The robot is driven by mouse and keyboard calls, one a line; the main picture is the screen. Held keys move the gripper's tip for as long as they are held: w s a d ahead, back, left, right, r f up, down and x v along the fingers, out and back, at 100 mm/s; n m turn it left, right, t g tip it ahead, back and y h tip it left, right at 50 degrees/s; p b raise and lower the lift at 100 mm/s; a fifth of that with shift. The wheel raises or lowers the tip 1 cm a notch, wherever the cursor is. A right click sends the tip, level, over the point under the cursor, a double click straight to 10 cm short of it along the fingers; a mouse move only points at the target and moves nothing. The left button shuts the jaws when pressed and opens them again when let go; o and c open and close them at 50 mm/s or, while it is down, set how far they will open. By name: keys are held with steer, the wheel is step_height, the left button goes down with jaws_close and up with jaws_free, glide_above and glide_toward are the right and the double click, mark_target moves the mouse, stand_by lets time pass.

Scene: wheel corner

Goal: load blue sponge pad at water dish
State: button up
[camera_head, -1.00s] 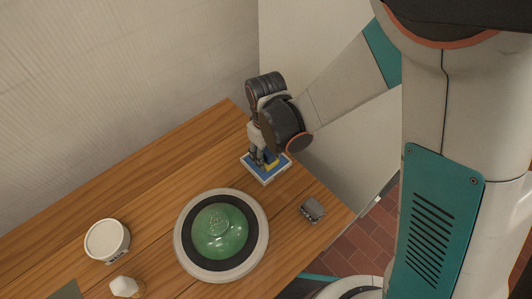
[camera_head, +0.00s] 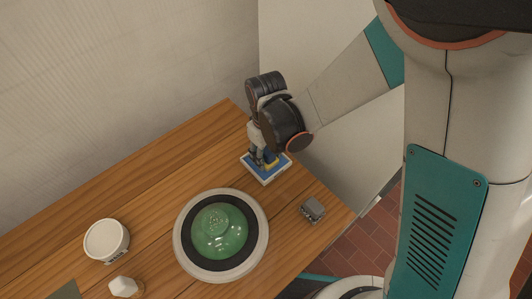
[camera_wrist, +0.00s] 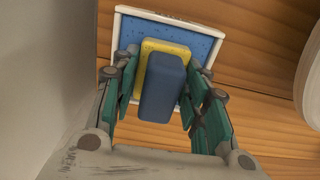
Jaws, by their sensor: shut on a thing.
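The water dish (camera_head: 262,178) is a shallow square tray with a white rim and a speckled blue inside, on the wooden table near its back edge. In the wrist view the dish (camera_wrist: 207,42) lies beyond my fingertips. The blue sponge pad (camera_wrist: 163,88) is a blue block with a yellow layer (camera_wrist: 150,62) on its far side. My gripper (camera_head: 264,158) points down over the dish, shut on the pad with a green finger on each side. It also shows in the wrist view (camera_wrist: 163,75). The pad is over or in the dish; I cannot tell whether it touches the bottom.
A pottery wheel with a pale rim (camera_head: 179,235) and a green dome (camera_head: 221,231) stands in front of the dish. A small grey block (camera_head: 312,209) is to its right. A white tub (camera_head: 106,240) and a small white-topped object (camera_head: 124,287) are at the left. A wall stands behind.

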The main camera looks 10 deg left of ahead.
mark_target(266, 149)
stand_by(0.5)
steer(key=shift+r+p, duration=2.35)
steer(key=shift+r, duration=1.2)
